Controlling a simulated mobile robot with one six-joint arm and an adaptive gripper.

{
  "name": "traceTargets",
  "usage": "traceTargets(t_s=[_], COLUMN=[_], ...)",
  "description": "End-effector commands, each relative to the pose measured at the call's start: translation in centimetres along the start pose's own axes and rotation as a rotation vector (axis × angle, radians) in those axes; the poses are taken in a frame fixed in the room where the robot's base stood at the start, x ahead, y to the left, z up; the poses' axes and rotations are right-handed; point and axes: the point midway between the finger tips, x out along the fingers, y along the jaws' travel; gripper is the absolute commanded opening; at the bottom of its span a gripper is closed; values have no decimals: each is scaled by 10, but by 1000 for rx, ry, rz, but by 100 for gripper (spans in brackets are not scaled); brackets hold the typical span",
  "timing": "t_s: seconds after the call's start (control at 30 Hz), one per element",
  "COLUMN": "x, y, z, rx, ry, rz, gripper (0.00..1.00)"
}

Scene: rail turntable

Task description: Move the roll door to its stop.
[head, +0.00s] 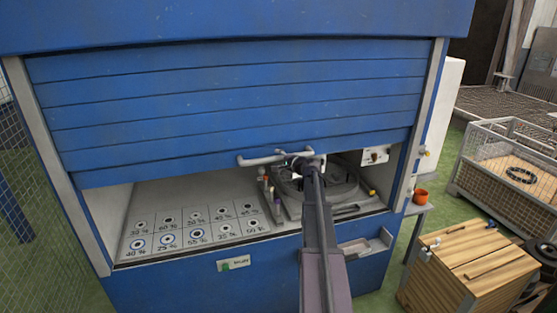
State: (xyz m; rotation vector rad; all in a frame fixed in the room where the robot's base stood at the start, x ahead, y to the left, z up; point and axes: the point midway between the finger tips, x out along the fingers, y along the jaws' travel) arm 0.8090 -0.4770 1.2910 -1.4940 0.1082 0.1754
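The blue slatted roll door (235,95) hangs partway down in the blue cabinet, leaving an opening below it. A pale bar handle (262,159) sits at its lower edge. My arm reaches up from the bottom of the picture, and my gripper (301,163) is at the right part of the handle. My arm and gripper hide that part, so I cannot tell whether the fingers are around the handle or only beside it, nor whether they are open or shut.
Inside the cabinet are a panel with percent-marked circles (190,232) and a round turntable (335,185). A small tray (366,246) juts from the front right. At right are an orange pot (421,197), a wooden crate (468,272) and a mesh box (510,165).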

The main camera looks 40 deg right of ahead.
Motion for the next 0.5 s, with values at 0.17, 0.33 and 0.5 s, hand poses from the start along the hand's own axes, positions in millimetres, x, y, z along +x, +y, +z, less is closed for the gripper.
traceTargets(t_s=[0.17, 0.33, 0.5], x=[0, 0, 1], y=[0, 3, 10], z=[0, 0, -1], rx=[0, 0, 0], ry=[0, 0, 0], rz=[0, 1, 1], gripper=[71, 71, 71])
